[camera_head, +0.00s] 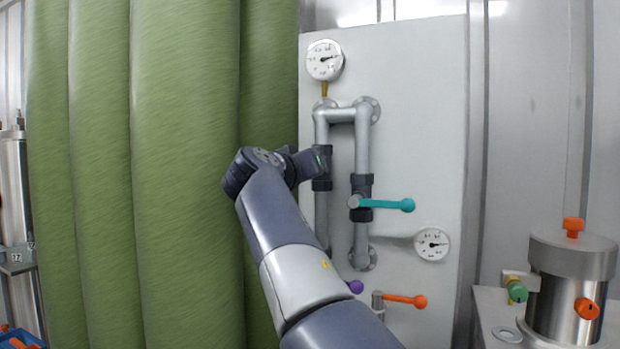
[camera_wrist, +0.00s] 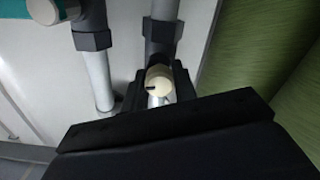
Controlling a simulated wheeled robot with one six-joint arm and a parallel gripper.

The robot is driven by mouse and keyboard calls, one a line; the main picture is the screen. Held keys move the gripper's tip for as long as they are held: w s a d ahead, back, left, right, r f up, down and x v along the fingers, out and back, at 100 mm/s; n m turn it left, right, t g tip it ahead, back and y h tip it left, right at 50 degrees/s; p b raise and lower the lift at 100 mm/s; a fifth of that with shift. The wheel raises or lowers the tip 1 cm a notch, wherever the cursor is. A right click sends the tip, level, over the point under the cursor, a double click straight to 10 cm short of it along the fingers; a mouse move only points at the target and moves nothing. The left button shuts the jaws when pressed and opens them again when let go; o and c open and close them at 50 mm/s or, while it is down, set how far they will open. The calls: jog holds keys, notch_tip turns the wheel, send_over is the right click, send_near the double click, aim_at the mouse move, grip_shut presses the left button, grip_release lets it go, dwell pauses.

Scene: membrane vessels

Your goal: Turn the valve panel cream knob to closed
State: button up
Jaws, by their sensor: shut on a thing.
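The valve panel (camera_head: 420,120) is a pale upright board with grey pipes. The cream knob (camera_wrist: 157,77) shows in the wrist view, with a short pale lever part just below it, in front of a dark valve body (camera_wrist: 162,35) on a grey pipe. My gripper (camera_wrist: 158,88) is shut on the cream knob's lever, a dark finger on each side. In the head view my gripper (camera_head: 314,163) is at the left pipe and hides the cream knob. The lever's full angle cannot be seen.
A teal lever (camera_head: 385,204) points right on the neighbouring pipe. A purple knob (camera_head: 355,286) and an orange lever (camera_head: 405,300) are lower down. Gauges (camera_head: 325,60) (camera_head: 432,244) are on the panel. A green ribbed membrane (camera_head: 185,150) stands close on the left.

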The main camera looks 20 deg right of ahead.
jog(key=shift+f+m+b, duration=0.1)
jog(key=shift+m+b, duration=0.3)
jog(key=shift+m, duration=0.6)
jog(key=o, duration=1)
jog(key=shift+a, duration=0.1)
jog(key=v, duration=1)
jog(key=shift+s+a, duration=0.2)
jog(key=shift+s, duration=0.05)
jog(key=shift+w, duration=0.1)
